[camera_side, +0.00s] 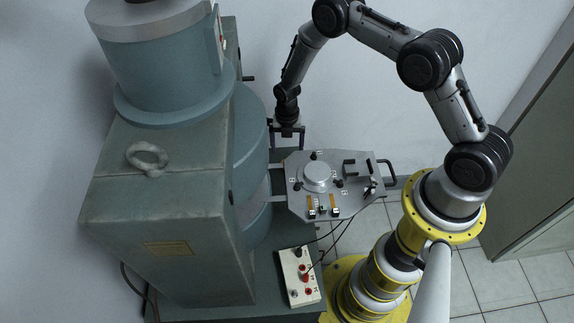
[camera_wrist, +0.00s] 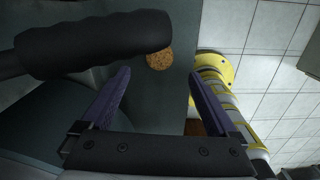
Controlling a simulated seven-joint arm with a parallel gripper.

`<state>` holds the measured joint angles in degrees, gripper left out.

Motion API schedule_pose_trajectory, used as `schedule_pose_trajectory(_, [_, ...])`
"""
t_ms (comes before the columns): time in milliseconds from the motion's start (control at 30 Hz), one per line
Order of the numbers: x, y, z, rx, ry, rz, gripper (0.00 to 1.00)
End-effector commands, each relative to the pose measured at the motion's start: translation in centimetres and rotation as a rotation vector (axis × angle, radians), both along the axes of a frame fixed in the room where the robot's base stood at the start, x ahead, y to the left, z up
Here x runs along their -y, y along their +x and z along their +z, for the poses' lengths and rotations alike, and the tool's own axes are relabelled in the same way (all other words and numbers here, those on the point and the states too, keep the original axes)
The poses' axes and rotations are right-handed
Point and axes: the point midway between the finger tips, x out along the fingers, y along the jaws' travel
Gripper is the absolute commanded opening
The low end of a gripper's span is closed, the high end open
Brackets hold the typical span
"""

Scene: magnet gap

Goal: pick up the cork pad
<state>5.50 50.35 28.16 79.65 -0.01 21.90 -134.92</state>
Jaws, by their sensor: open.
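The cork pad (camera_wrist: 159,60) shows in the wrist view as a small, round, speckled brown disc on a dark grey-green surface. Its upper part is hidden behind a thick black bar (camera_wrist: 95,45). My gripper (camera_wrist: 159,74) is open, with its two purple fingers spread to either side of the pad in the picture and nothing between them. I cannot tell the height between fingertips and pad. In the side view my gripper (camera_side: 287,143) points down beside the big blue-grey magnet (camera_side: 170,180), behind the metal plate. I cannot make out the pad there.
The grey metal plate (camera_side: 350,198) carries a round boss (camera_side: 317,177), black knobs and a black handle (camera_side: 391,173). A white control box (camera_side: 299,277) with cables sits in front. The magnet blocks the left side. Tiled floor lies to the right.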

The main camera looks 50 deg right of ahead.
Motion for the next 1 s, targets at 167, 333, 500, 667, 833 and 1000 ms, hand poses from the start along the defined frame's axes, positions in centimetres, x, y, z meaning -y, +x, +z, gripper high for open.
schedule_pose_trajectory(167, [0.0, 0.0, -2.0, 0.0, 0.0, -0.002, 0.94])
schedule_pose_trajectory(333, [0.0, 0.0, -3.2, 0.0, 0.0, -0.002, 0.94])
schedule_pose_trajectory(500, [0.0, 0.0, -5.8, -0.001, 0.0, -0.002, 0.94])
schedule_pose_trajectory(667, [0.0, 0.0, -7.4, 0.001, 0.0, -0.003, 0.94])
schedule_pose_trajectory(833, [0.0, 0.1, -7.6, 0.003, 0.0, -0.003, 0.94])
schedule_pose_trajectory(1000, [0.0, 0.1, -7.6, 0.001, 0.0, -0.003, 0.83])
